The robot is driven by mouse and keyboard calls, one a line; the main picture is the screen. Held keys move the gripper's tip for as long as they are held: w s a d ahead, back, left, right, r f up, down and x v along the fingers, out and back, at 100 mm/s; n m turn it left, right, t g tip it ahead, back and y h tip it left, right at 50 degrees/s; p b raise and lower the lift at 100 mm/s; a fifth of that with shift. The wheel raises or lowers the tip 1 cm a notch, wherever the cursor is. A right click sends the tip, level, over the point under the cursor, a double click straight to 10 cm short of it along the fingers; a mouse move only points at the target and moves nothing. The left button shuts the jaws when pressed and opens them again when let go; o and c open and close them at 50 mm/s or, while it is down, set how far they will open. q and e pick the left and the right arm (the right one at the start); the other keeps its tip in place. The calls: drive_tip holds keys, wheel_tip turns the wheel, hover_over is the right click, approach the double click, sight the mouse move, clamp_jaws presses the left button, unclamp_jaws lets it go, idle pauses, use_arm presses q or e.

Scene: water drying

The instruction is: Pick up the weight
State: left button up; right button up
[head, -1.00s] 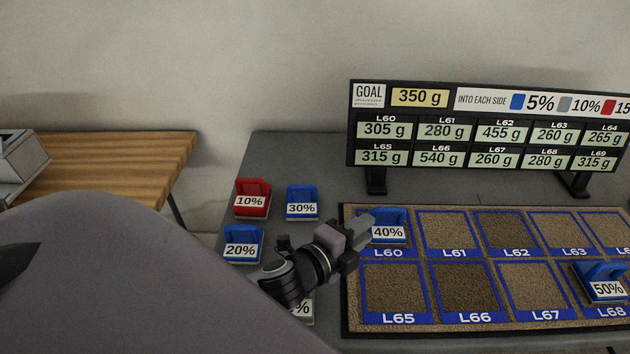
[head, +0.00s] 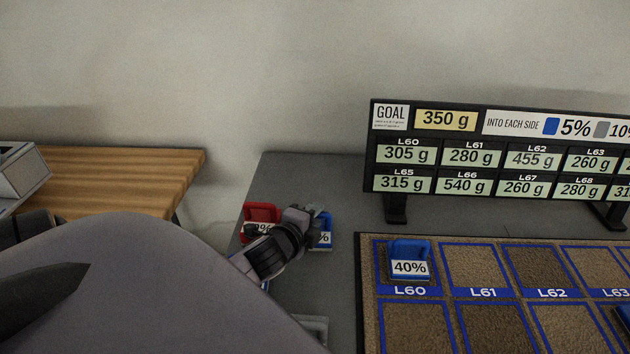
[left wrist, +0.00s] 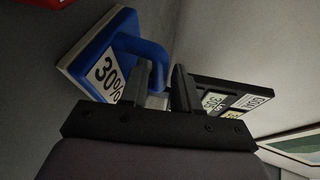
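The blue 30% weight (head: 326,228) stands on the grey table, mostly hidden behind my left gripper (head: 312,212) in the head view. In the left wrist view the same blue weight (left wrist: 92,50) shows its white 30% label and its raised blue handle. My left gripper's two fingers (left wrist: 170,88) are apart there, with a gap between them. The handle's end is close by the left finger; I cannot tell whether they touch. The red weight (head: 262,212) is just left of the gripper, its label partly covered. My right gripper is not in view.
A blue 40% weight (head: 409,257) sits on pad L60 of the brown pad tray (head: 368,300). The display board (head: 455,205) stands behind the tray, showing a 350 g goal. A wooden table (head: 130,180) is at the left. The grey table behind the weights is clear.

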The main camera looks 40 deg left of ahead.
use_arm(q)
drive_tip(key=shift+x, duration=1.6)
clamp_jaws()
drive_tip(key=shift+f, duration=0.1)
drive_tip(key=shift+s, duration=0.1)
drive_tip(key=shift+r, duration=0.4)
wheel_tip(320, 180, up, 20)
drive_tip(key=p, duration=0.3)
drive_tip(key=shift+f, duration=0.2)
